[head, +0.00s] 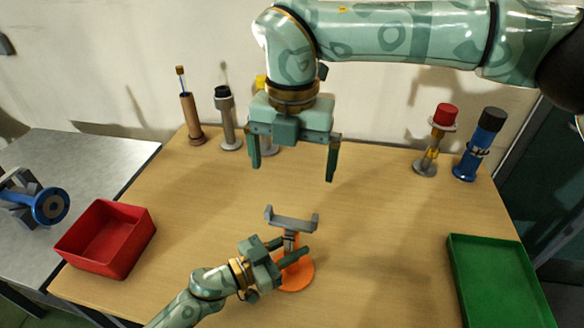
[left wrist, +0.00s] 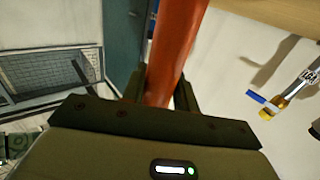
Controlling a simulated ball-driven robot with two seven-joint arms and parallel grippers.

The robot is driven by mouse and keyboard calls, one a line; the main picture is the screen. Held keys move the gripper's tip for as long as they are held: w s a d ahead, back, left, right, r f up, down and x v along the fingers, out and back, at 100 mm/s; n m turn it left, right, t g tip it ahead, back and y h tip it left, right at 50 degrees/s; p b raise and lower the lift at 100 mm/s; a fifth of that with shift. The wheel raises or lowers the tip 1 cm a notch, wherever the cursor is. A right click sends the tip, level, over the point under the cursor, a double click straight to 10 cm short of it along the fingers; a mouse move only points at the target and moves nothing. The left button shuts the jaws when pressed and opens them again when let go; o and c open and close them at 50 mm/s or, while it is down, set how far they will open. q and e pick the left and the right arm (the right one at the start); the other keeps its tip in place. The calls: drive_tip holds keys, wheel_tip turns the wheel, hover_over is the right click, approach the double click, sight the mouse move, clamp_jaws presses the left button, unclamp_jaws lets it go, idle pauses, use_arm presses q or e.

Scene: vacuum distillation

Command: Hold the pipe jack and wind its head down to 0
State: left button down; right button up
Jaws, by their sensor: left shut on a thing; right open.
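The pipe jack stands upright on the table, with an orange round base (head: 298,276) and a grey U-shaped head (head: 291,222) on top. My left gripper (head: 293,246) is shut on the jack's body below the head, and its fingers hide part of the column. In the left wrist view the orange-red column (left wrist: 176,50) runs up between the fingers. My right gripper (head: 292,172) is open and empty above the jack, fingers pointing down on either side, apart from the head. I cannot read any scale on the jack.
A red bin (head: 107,238) stands at the table's left side and a green tray (head: 500,285) at its right. Several upright tools line the back, including a red-topped one (head: 437,135) and a blue cylinder (head: 480,145). The wooden table (head: 385,235) is clear right of the jack.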

use_arm(q)
drive_tip(key=shift+f, duration=0.1)
drive_tip(key=c, duration=1)
unclamp_jaws()
drive_tip(key=v, duration=1.2)
drive_tip(key=o, duration=0.4)
